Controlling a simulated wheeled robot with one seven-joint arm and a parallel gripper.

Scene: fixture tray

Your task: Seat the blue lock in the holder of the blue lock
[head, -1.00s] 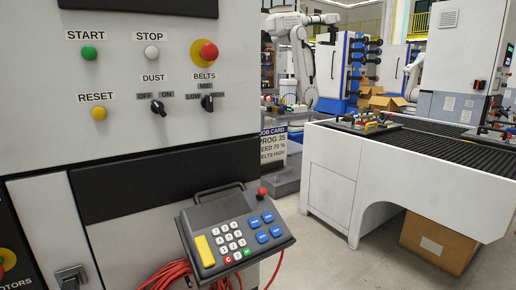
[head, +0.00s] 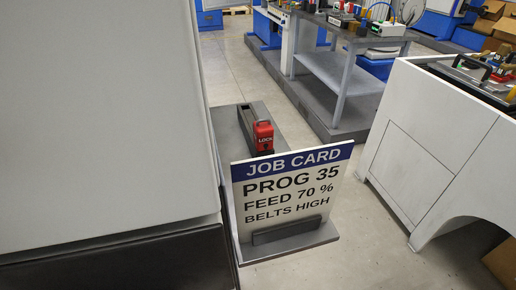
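I see no blue lock that I can make out in the head view. A red lock (head: 263,137) with the word LOCK on it stands upright at a dark slotted block (head: 245,128) behind the job card. I cannot tell whether this block is the holder of the blue lock. My gripper is not in view.
The job card (head: 290,190) reads PROG 35, FEED 70 %, BELTS HIGH and stands on a grey base (head: 318,236). A pale machine cabinet (head: 100,110) fills the left. A white conveyor table (head: 430,130) stands right. A workbench (head: 345,70) with small items is behind. Floor (head: 340,225) shows between.

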